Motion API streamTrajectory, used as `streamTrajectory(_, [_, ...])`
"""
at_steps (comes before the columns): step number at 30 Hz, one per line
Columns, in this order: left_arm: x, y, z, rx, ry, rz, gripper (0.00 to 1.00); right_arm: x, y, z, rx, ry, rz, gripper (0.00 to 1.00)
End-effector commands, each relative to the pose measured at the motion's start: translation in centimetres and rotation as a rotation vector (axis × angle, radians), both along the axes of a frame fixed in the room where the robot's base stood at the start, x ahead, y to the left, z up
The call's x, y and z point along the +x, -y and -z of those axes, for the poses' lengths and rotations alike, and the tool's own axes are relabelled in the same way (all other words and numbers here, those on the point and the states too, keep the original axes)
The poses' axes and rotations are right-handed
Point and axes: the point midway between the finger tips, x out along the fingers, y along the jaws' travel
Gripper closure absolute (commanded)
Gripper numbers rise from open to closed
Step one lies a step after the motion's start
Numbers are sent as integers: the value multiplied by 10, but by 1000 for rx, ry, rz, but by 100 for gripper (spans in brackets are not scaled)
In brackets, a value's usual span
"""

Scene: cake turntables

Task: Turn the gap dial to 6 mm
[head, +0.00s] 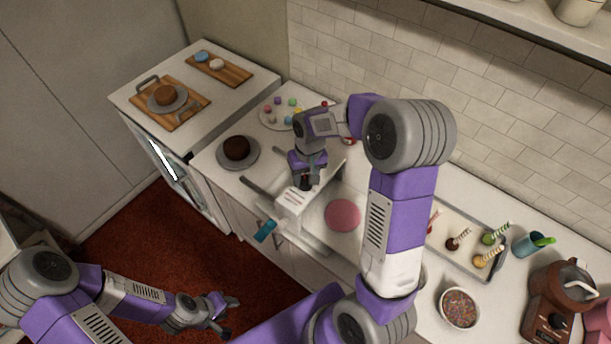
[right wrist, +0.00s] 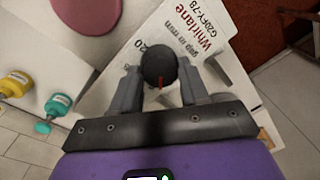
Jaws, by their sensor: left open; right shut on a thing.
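The gap dial (right wrist: 159,66) is a dark round knob with a red pointer mark, seen in the right wrist view. It sits on a white machine (right wrist: 205,28) printed "Whirlane" and "gap in mm". A "20" shows beside the dial; other scale numbers are hidden or too small to read. My right gripper (right wrist: 159,84) is shut on the dial, one finger on each side. In the head view my right gripper (head: 304,184) is over the white machine (head: 291,203), hiding most of the dial. My left gripper (head: 222,312) is open and empty, low over the red floor, away from the counter.
A teal handle (head: 265,231) sticks out at the machine's front. A pink disc (head: 342,215) lies right of the machine. A chocolate cake (head: 236,148) on a grey plate stands to its left. A tray (head: 452,217) of cake pops and a sprinkle bowl (head: 459,308) are further right.

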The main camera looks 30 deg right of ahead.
Motion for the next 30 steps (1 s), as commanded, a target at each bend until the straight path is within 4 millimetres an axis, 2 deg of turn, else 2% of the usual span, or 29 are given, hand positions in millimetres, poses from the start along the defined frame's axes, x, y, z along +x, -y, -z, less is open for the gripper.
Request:
streamTrajectory(8, [0, 0, 0, 0, 0, 0, 57, 1, 0, -1, 0, 3, 1, 86])
streamTrajectory(9, [0, 0, 0, 0, 0, 0, 57, 1, 0, -1, 0, 3, 1, 52])
streamTrajectory(14, [0, 0, 0, 0, 0, 0, 57, 1, 0, -1, 1, 2, 1, 30])
streamTrajectory(23, [0, 0, 0, 0, 0, 0, 57, 1, 0, -3, 0, 2, 1, 30])
streamTrajectory(26, [0, 0, 0, 0, 0, 0, 57, 1, 1, -12, 0, 4, 1, 30])
streamTrajectory(30, [0, 0, 1, 0, 0, 0, 57, 1, 3, -37, 0, 7, 3, 30])
